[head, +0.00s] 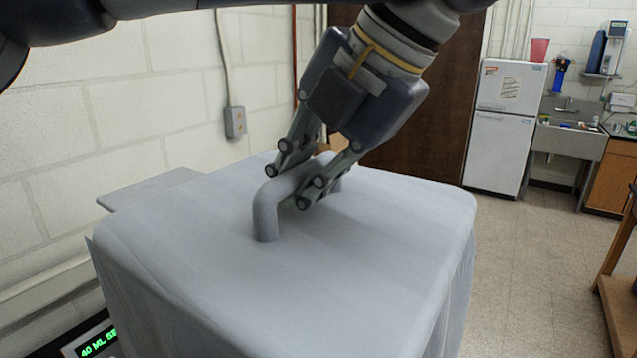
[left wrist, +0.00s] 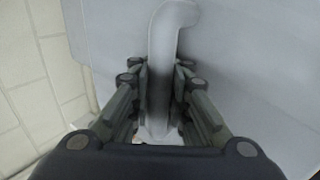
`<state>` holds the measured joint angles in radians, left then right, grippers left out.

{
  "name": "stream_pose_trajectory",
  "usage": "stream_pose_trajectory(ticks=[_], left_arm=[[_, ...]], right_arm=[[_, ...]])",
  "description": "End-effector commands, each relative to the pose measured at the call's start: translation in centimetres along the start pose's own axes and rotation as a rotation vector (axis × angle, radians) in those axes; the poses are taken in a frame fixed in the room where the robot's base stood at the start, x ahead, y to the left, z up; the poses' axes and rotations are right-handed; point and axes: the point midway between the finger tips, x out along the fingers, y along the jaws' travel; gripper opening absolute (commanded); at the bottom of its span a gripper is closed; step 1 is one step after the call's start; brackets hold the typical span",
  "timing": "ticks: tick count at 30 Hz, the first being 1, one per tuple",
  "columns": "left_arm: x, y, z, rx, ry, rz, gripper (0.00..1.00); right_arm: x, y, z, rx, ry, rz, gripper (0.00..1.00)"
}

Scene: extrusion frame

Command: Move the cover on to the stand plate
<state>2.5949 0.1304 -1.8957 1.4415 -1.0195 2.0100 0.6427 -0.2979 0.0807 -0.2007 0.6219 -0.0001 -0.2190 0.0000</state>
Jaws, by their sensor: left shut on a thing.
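The cover (head: 330,265) is a large pale grey box with rounded top corners and draped-looking sides. A bar handle (head: 264,215) arches over its top. My left gripper (head: 288,186) is shut on this handle, one finger on each side. In the left wrist view the handle (left wrist: 172,25) runs between the fingers (left wrist: 163,72). A flat grey plate (head: 150,188), which looks like the stand plate, shows beyond the cover's left edge, partly hidden by it. What is under the cover is hidden. My right gripper is not in view.
A device with a green lit display (head: 98,345) sits low at the left, beside the cover. A block wall (head: 120,110) with a conduit box (head: 235,122) stands close behind on the left. A fridge (head: 505,125), a sink (head: 570,140) and open floor (head: 530,260) lie to the right.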

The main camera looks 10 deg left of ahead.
Motion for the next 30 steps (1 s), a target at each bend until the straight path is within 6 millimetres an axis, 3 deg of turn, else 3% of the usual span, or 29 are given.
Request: stream_pose_trajectory(ticks=[30], left_arm=[[4.6, 6.8, 0.0, -0.002, 0.001, 0.001, 0.00]], right_arm=[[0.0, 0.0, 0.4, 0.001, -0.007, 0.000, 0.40]])
